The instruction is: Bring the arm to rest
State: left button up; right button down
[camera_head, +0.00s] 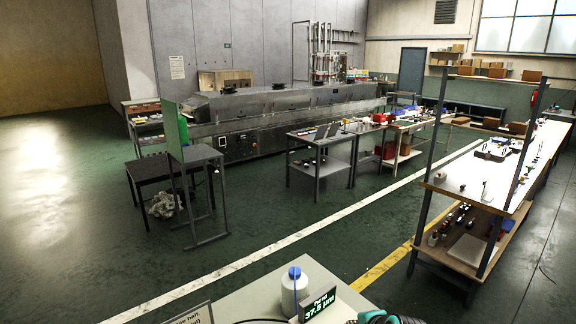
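Neither of my arms can be made out in the head view, and I see no gripper fingers. A teal and black rounded thing (385,318) is cut off by the bottom edge, right of centre; I cannot tell what it is.
A pale table (240,300) at the bottom bears a white bottle with a blue cap (294,291) and a display with green digits (319,305). A shelved workbench (470,190) stands right. A long metal dryer (270,120) stands behind. The green floor at left is clear.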

pick_arm(q)
jog(key=shift+f+b, duration=0.45)
jog(key=shift+f, duration=0.05)
pick_arm(e)
jog(key=s+n+h, duration=0.2)
jog(key=s+n, duration=1.3)
jog(key=s, duration=0.2)
jog(key=shift+s+d+n+g, duration=0.2)
jog(key=shift+d+n+g, duration=0.2)
jog(key=shift+d, duration=0.05)
jog(key=shift+f, duration=0.15)
